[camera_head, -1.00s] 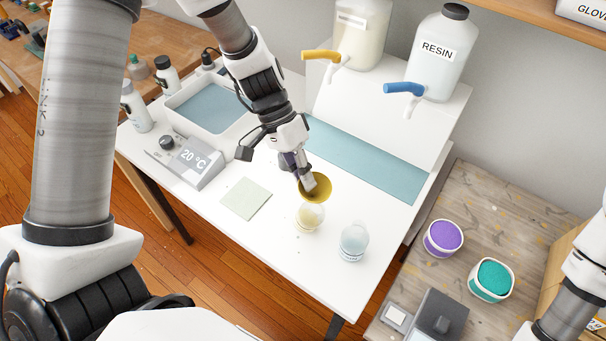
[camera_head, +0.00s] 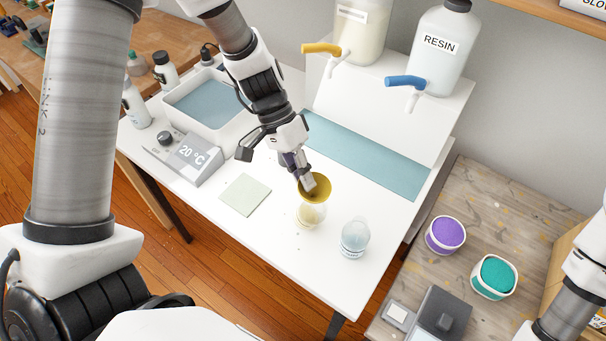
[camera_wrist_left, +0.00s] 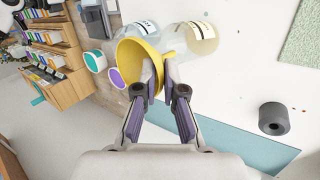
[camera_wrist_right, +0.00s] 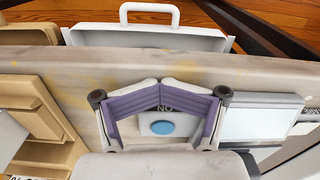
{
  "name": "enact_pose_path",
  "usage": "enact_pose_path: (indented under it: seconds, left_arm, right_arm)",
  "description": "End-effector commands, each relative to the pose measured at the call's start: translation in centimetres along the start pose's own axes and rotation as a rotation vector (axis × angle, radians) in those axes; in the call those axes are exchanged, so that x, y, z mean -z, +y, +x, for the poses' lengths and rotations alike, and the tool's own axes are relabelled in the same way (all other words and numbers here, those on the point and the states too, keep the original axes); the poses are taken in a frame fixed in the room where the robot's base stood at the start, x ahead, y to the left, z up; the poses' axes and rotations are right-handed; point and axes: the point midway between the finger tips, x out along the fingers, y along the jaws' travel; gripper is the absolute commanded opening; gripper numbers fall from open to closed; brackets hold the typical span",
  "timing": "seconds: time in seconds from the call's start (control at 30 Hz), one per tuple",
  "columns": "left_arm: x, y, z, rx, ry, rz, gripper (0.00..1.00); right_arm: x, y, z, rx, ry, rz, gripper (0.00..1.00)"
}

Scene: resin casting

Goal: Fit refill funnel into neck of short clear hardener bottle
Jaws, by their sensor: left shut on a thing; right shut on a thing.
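My left gripper (camera_head: 307,184) is shut on the wall of a yellow funnel (camera_head: 320,191). The funnel is right above a short bottle with pale yellow content (camera_head: 311,216). A second short bottle, clear and bluish (camera_head: 355,238), stands to the right. My right gripper (camera_wrist_right: 160,84) shows in its wrist view with its fingertips together; what it holds cannot be made out.
A pale green mat (camera_head: 245,194) and a temperature unit (camera_head: 185,155) are to the left. Resin jugs (camera_head: 440,50) with taps stand behind. A purple tub (camera_head: 445,235) and a teal tub (camera_head: 494,277) stand on the right table. The white table's front is clear.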

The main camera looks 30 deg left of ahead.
Motion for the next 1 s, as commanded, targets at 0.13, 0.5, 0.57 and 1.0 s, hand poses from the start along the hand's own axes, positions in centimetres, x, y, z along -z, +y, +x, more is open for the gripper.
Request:
enact_pose_path:
  seconds: [0.13, 0.5, 0.57, 1.0]
  left_arm:
    - [0.0, -0.3, 0.4, 0.0, 0.0, 0.0, 0.0]
    - [0.0, -0.5, 0.7, 0.0, 0.0, 0.0, 0.19]
    - [0.0, -0.5, 0.7, 0.0, 0.0, 0.0, 0.38]
    - [0.1, -0.4, -0.5, -0.002, 0.004, 0.002, 0.38]
  right_arm:
    - [0.0, 0.0, 0.6, 0.0, -0.001, 0.0, 0.4]
    - [0.0, 0.0, 0.9, 0.0, 0.0, 0.0, 0.4]
    - [0.0, 0.0, 0.9, 0.0, 0.0, 0.0, 0.4]
    - [0.2, 0.0, 0.9, 0.0, 0.006, 0.0, 0.4]
